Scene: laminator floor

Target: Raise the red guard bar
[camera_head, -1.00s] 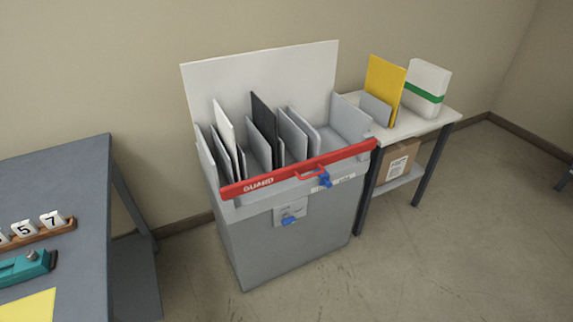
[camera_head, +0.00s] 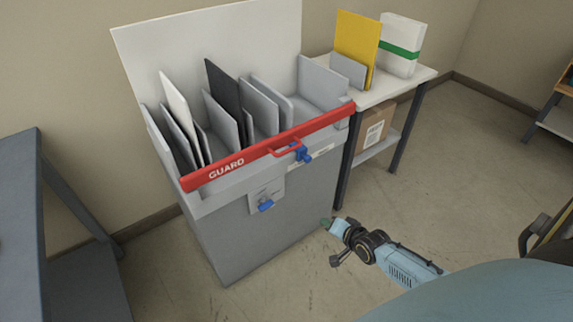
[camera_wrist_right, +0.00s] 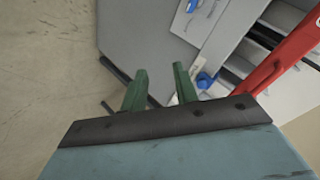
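The red guard bar (camera_head: 250,153), marked GUARD, lies across the front top edge of the grey bin unit (camera_head: 235,235). It has a small red handle (camera_head: 284,151) near its middle and a blue latch (camera_head: 304,154) close by. My right gripper (camera_head: 328,223) is low in front of the unit's right side, below and apart from the bar. In the right wrist view its two green fingers (camera_wrist_right: 159,70) stand apart with nothing between them. The bar (camera_wrist_right: 282,58) crosses the right of that view. My left gripper is not in view.
Upright panels (camera_head: 228,105) stand in the unit's slots. A blue knob (camera_head: 265,205) is on its front. A side table (camera_head: 415,78) with a yellow board (camera_head: 356,45) and a white box (camera_head: 402,40) stands to the right. A grey table (camera_head: 20,200) is at left. Floor at right is clear.

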